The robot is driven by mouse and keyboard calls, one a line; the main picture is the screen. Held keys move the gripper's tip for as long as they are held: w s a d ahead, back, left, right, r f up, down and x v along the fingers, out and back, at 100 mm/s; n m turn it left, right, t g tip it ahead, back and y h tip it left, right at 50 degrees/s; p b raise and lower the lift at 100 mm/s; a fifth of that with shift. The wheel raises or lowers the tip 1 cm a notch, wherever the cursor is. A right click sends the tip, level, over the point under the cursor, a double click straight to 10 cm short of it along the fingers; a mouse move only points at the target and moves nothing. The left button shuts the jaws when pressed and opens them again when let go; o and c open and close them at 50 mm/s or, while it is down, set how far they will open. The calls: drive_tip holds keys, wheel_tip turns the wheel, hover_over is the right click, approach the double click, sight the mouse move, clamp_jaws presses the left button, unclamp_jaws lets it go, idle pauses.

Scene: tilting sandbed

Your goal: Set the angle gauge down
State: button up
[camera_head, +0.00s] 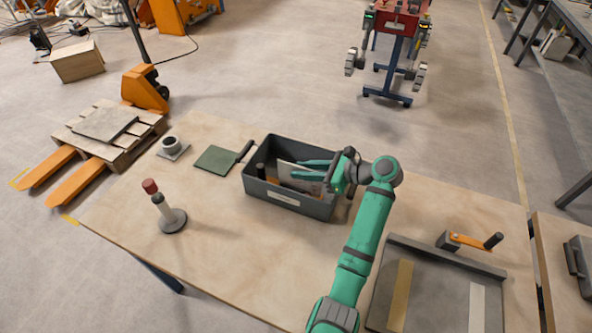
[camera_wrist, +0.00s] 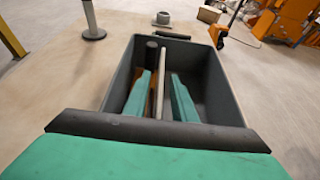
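A pale flat plate (camera_head: 291,176), which looks like the angle gauge, stands on edge inside the grey bin (camera_head: 287,200). In the wrist view the plate (camera_wrist: 160,85) shows edge-on as a thin light strip. My gripper (camera_head: 302,170) reaches into the bin from the right. Its two green fingers (camera_wrist: 162,82) lie on either side of the plate, with gaps showing between fingers and plate, so it is open. The plate's lower part is hidden by the bin wall.
A dark upright cylinder (camera_head: 260,170) and something orange are also in the bin. A grey tray (camera_head: 437,253) lies right.

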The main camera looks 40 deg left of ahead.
drive_tip(key=v, duration=0.9)
drive_tip(key=shift+d, duration=0.2)
